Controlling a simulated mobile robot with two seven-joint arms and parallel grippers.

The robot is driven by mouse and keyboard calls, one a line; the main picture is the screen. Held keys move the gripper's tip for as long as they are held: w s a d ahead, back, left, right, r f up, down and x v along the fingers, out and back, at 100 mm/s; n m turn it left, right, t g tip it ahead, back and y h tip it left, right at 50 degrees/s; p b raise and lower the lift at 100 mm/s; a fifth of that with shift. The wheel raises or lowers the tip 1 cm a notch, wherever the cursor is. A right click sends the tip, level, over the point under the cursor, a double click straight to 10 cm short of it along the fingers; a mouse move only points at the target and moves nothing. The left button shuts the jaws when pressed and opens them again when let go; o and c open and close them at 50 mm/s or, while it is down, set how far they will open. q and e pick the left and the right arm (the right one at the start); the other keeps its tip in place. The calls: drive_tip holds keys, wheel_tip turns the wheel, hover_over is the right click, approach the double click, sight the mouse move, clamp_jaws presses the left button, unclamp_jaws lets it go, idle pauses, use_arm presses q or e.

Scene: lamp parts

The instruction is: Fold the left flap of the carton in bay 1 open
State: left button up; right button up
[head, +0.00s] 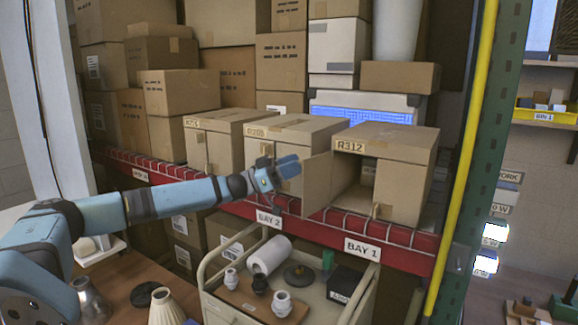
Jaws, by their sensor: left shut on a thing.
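The carton marked R312 (398,143) stands on the shelf above the bay 1 label (362,249). Its left flap (318,186) is swung outward to the left, and the dark inside shows behind it. Its right flap (402,192) covers the right part of the front, with a small tab low on its inner edge. My left gripper (287,170) is at the outer edge of the left flap, in front of the middle carton. It is shut on the flap, though its fingers partly hide the contact. My right gripper is not in view.
Two similar cartons (290,128) stand to the left on the red-edged shelf (400,249). A cart (222,306) with lamp parts stands below in front. A green rack post (487,150) and a yellow pole (470,150) rise at the right.

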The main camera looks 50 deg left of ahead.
use_arm(q)
drive_tip(key=shift+a+r, duration=0.15)
drive_tip(key=b+v, duration=0.4)
drive_tip(key=v, duration=0.9)
drive_tip(key=shift+s+f+b, duration=0.3)
drive_tip(key=shift+b, duration=0.1)
drive_tip(key=shift+a, duration=0.15)
drive_tip(key=shift+f, duration=0.1)
